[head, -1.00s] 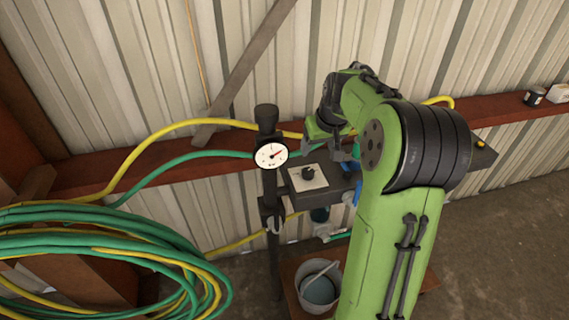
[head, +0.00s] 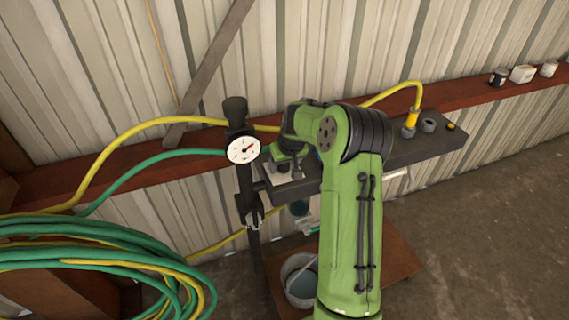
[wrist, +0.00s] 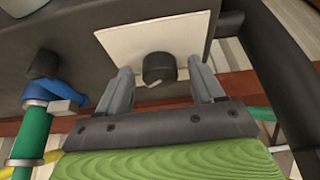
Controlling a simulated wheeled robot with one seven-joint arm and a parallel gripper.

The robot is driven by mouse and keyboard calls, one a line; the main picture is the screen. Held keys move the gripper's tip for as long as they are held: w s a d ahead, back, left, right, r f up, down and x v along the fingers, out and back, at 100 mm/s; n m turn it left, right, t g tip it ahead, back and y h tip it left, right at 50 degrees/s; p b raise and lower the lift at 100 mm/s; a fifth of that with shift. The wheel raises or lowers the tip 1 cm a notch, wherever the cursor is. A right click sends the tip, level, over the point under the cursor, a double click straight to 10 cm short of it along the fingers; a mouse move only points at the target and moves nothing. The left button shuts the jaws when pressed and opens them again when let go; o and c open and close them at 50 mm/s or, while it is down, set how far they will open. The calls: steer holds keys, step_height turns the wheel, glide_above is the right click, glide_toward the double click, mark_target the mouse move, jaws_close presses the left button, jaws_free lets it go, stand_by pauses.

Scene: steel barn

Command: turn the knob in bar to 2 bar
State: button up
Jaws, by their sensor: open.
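A black knob (wrist: 159,68) with a pale pointer mark sits on a white square plate (wrist: 120,40) in the wrist view. The scale on the plate is not readable. My gripper (wrist: 160,75) is open, with one finger on each side of the knob and visible gaps between; I cannot tell how deep the fingertips reach. In the head view my gripper (head: 284,165) is over the white plate (head: 278,185) and partly covers it.
A blue valve handle (wrist: 70,95) on a green hose fitting (wrist: 32,135) is left of my gripper in the wrist view. A dark post (head: 246,190) stands beside the plate. Coiled hoses (head: 90,250) lie at left; a bucket (head: 300,280) stands below.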

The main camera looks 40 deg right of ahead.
steer(key=shift+c, duration=0.3)
steer(key=c, duration=1)
steer(key=n, duration=0.2)
steer(key=n+y+p, duration=0.1)
steer(key=n, duration=0.1)
steer(key=n+y, duration=0.1)
steer(key=shift+d+r+n+p, duration=0.1)
steer(key=shift+d+n+p, duration=0.2)
steer(key=shift+n+p, duration=0.1)
steer(key=n+y+p, duration=0.1)
steer(key=n, duration=0.1)
steer(key=n+p, duration=0.1)
steer(key=n, duration=0.1)
steer(key=shift+w+d+n+g+y, duration=0.1)
steer(key=shift+d+n+g+y, duration=0.05)
steer(key=shift+n+g+y, duration=0.25)
steer(key=o, duration=1.1)
steer(key=shift+c, duration=0.2)
